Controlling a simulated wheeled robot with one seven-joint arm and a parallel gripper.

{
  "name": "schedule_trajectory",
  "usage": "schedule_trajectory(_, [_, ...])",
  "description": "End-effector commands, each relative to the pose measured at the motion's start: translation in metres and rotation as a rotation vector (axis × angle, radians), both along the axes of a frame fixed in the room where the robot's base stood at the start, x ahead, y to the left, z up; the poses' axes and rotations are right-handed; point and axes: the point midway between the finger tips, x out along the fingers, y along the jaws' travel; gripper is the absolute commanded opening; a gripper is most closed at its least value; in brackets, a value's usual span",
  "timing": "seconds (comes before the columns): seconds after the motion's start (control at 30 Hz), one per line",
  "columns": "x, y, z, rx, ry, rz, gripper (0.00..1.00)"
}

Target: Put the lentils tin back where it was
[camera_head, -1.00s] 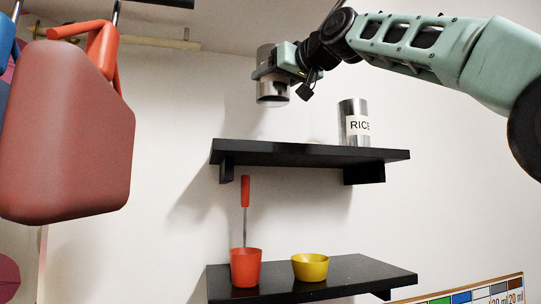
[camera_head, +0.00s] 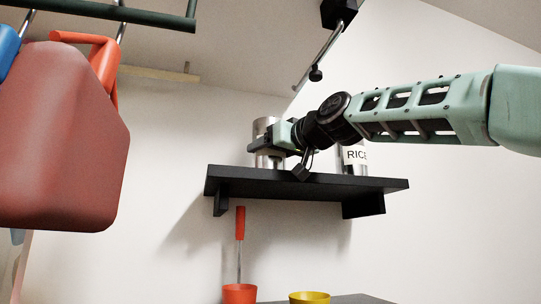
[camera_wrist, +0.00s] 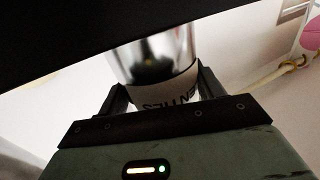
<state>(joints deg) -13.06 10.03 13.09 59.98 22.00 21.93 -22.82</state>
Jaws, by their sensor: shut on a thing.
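The lentils tin (camera_head: 265,128) is a shiny metal cylinder above the left part of the upper black shelf (camera_head: 300,181). My gripper (camera_head: 264,148) is shut on it from the right side. In the wrist view the tin (camera_wrist: 155,55) stands between the two fingers of the gripper (camera_wrist: 162,92), and part of its white label with upside-down letters shows. The tin looks upright, with its lower end close to the shelf top. I cannot tell whether it touches. The shelf's front edge and my gripper hide its base.
The rice tin (camera_head: 356,157) stands on the same shelf to the right, partly behind my arm. Below are an orange cup (camera_head: 239,294) with an orange-handled tool (camera_head: 240,225) and a yellow bowl (camera_head: 309,298). A large red hanging thing (camera_head: 60,140) fills the left.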

Motion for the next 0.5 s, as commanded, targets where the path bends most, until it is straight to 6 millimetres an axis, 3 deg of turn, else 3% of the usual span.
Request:
schedule_trajectory(0.37, [-0.0002,-0.0002,-0.0046,0.001,-0.002,0.0,0.4])
schedule_trajectory(0.4, [-0.0002,0.0,-0.0041,0.001,-0.001,0.0,0.72])
schedule_trajectory(0.47, [-0.0001,-0.0001,-0.0034,0.001,-0.001,0.0,0.89])
schedule_trajectory(0.5, [-0.0001,-0.0001,-0.0034,0.001,-0.001,0.0,0.89])
